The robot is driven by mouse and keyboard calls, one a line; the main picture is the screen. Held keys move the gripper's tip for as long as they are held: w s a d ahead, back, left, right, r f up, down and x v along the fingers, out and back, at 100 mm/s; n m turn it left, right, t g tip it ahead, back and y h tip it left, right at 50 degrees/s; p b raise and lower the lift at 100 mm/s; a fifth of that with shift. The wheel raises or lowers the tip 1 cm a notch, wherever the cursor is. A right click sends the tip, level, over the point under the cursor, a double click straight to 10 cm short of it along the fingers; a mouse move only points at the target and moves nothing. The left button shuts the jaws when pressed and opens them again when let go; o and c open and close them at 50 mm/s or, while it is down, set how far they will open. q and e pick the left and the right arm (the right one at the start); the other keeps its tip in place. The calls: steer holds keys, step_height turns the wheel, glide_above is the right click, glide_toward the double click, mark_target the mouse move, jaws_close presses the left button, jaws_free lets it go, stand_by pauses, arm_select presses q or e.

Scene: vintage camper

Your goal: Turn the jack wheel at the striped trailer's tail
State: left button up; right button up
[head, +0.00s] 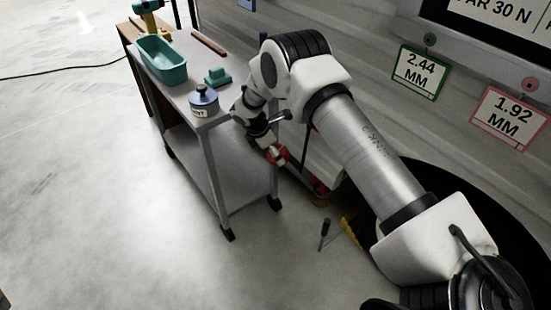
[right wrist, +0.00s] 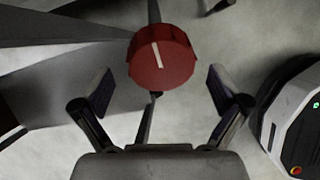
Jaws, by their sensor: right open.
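The jack wheel is a red round knob (right wrist: 165,68) with a white line across its face. The line leans slightly left at its top. In the head view the red wheel (head: 277,154) shows low against the trailer's side, just right of the cart. My right gripper (head: 268,135) is close above it, partly hidden by its own wrist. In the right wrist view my right gripper (right wrist: 160,92) is open, one finger on each side of the wheel, with gaps and no visible contact. My left gripper is in neither view.
A grey wheeled cart (head: 222,178) stands left of the wheel, holding a teal bin (head: 162,60), a labelled pot (head: 203,101) and a teal block (head: 217,77). A screwdriver (head: 324,233) and yellow tool (head: 352,231) are near the floor below.

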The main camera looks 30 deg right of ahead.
steer(key=x, duration=0.2)
steer(key=shift+d+f, duration=0.15)
steer(key=shift+f, duration=0.25)
steer(key=shift+s, duration=0.1)
steer(key=c, duration=1.2)
steer(key=shift+o, duration=0.2)
steer(key=shift+m, duration=0.3)
steer(key=shift+r+m+p, duration=0.1)
steer(key=shift+m+p, duration=0.3)
steer(key=shift+m, duration=0.2)
steer(key=shift+m+t+p, duration=0.3)
steer(key=shift+m+p, duration=0.15)
steer(key=shift+m, duration=0.65)
steer(key=shift+d+m+p, duration=0.1)
steer(key=shift+m+p, duration=0.35)
steer(key=shift+m, duration=1.55)
steer(key=shift+t, duration=0.3)
